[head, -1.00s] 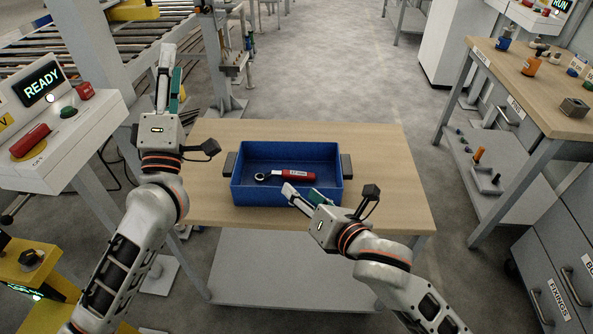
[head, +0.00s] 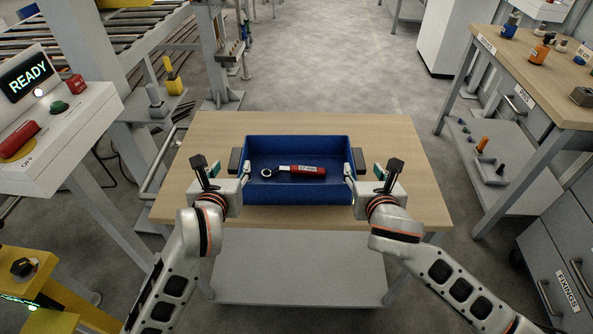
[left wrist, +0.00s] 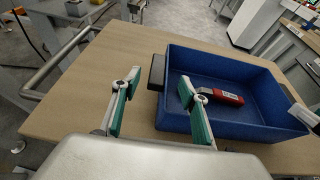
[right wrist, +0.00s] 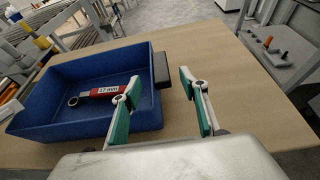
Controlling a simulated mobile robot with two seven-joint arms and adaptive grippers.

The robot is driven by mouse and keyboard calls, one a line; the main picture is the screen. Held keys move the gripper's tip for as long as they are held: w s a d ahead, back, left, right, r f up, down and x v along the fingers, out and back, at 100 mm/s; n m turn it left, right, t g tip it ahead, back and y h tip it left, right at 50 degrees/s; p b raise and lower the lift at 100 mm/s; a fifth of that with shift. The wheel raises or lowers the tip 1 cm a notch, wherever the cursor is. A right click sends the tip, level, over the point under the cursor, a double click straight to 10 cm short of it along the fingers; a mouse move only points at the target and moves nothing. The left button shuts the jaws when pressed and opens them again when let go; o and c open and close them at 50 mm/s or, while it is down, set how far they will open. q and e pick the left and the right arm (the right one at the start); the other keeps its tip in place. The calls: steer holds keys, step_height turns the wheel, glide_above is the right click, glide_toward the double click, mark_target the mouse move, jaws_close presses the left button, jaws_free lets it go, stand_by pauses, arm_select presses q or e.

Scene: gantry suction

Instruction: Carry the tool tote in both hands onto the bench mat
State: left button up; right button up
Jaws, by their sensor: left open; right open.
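The tool tote is an open blue tray (head: 297,197) on a small wooden-topped table, with a dark handle on each short side. A wrench with a red grip (head: 300,171) lies inside it. My left gripper (head: 230,172) is open and empty at the tote's left end; in the left wrist view its fingers point at the left handle (left wrist: 157,72). My right gripper (head: 364,172) is open and empty at the right end; in the right wrist view its fingers point at the right handle (right wrist: 160,71). I cannot see either touching a handle. I cannot make out a bench mat.
The table top (head: 190,140) is otherwise bare. A workbench (head: 535,75) with small parts stands at the right, above grey drawers. A control box reading READY (head: 60,120) stands at the left, with a roller conveyor (head: 60,40) behind. Open floor lies beyond the table.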

mark_target(236, 157)
arm_select(q)
steer(key=x, duration=0.7)
steer(key=shift+w, duration=0.3)
arm_select(e)
steer(key=x, duration=0.7)
steer(key=shift+w+f, duration=0.1)
steer(key=shift+w, duration=0.1)
arm_select(q)
jaws_close()
arm_select(e)
jaws_close()
